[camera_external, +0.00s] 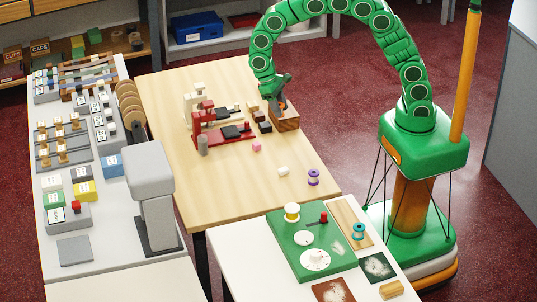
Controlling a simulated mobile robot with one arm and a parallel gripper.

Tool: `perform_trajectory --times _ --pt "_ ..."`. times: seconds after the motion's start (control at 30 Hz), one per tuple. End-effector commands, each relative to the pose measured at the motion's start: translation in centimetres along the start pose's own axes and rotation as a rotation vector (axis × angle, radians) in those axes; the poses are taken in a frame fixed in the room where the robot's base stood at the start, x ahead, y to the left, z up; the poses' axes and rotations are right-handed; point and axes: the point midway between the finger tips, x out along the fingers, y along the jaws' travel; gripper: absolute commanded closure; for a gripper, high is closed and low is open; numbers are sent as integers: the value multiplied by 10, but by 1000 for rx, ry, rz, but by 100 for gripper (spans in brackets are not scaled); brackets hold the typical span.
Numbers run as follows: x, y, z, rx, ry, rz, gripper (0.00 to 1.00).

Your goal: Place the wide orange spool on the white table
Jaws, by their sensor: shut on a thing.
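My gripper (279,96) hangs at the end of the green arm, over the far right part of the light wooden table. It is shut on a small orange thing (282,104), which looks like the wide orange spool, though the fingers hide much of it. The orange thing is just above or in a brown wooden block (286,121); I cannot tell whether they touch. A white table (228,246) stands at the front right, away from my gripper. It bears a green board (291,226) with a yellow-and-white spool (292,212) on it, and a teal spool (358,231) beside it.
A purple spool (313,177), a white piece (283,171) and a pink block (256,147) lie on the wooden table (225,195). A red device (222,136) stands left of my gripper. Dark and brown pads occupy the white table's front; its left corner is clear.

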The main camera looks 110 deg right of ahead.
Motion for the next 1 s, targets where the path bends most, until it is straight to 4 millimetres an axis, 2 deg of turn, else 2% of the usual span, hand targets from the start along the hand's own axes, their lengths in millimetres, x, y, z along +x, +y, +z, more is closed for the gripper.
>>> perform_trajectory --times 0.77,1.0 --pt "8 -46 -80 -1 0 0 92" --pt "23 -56 -104 -1 -2 2 92"
